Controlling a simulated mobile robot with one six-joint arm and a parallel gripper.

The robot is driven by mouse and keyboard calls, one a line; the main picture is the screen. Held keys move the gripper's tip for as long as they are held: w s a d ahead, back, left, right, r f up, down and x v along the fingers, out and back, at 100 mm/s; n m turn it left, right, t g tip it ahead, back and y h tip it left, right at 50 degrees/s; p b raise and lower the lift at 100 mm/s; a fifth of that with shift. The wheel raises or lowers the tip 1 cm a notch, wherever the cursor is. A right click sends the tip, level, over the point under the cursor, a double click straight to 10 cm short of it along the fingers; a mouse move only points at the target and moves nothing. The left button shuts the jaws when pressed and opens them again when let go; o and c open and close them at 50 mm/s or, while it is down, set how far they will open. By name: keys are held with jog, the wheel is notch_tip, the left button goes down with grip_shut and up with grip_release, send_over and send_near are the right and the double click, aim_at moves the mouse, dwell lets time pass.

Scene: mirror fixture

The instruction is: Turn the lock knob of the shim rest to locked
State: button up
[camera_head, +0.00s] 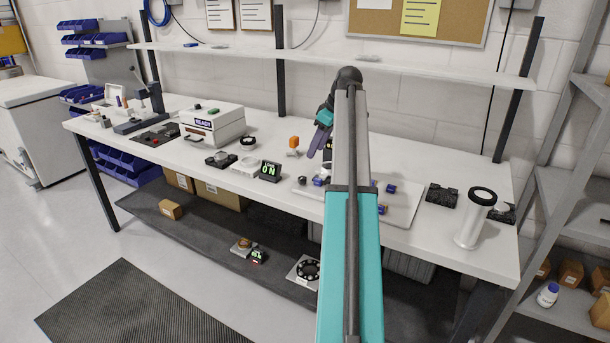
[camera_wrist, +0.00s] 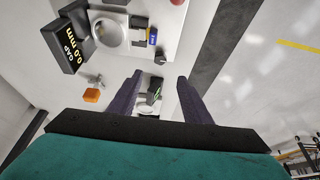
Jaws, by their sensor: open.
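My gripper (camera_wrist: 159,80) is open and empty in the wrist view, its two dark fingers apart. In the head view my gripper (camera_head: 319,150) hangs above the bench, partly hidden by my arm. Beyond the fingertips is a pale fixture plate (camera_wrist: 122,57) with a silver round part, a small blue block (camera_wrist: 152,37) and a red round part (camera_wrist: 177,2) at the top edge. In the head view the plate (camera_head: 400,213) is partly behind my arm. I cannot tell which part is the shim rest's lock knob, nor its setting.
A black display (camera_wrist: 72,40) reads "GAP 0.0 mm". An orange block (camera_head: 293,142) stands left of my gripper. Another display (camera_head: 270,171) and a white box marked READY (camera_head: 212,125) are farther left. A white cylinder (camera_head: 474,220) stands at the bench's right end. A shelf (camera_head: 430,72) runs above.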

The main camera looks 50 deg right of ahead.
aim_at(302, 178)
jog(key=p+x, duration=0.2)
jog(key=x, duration=1.1)
jog(key=shift+f, duration=0.1)
jog(key=c, duration=1)
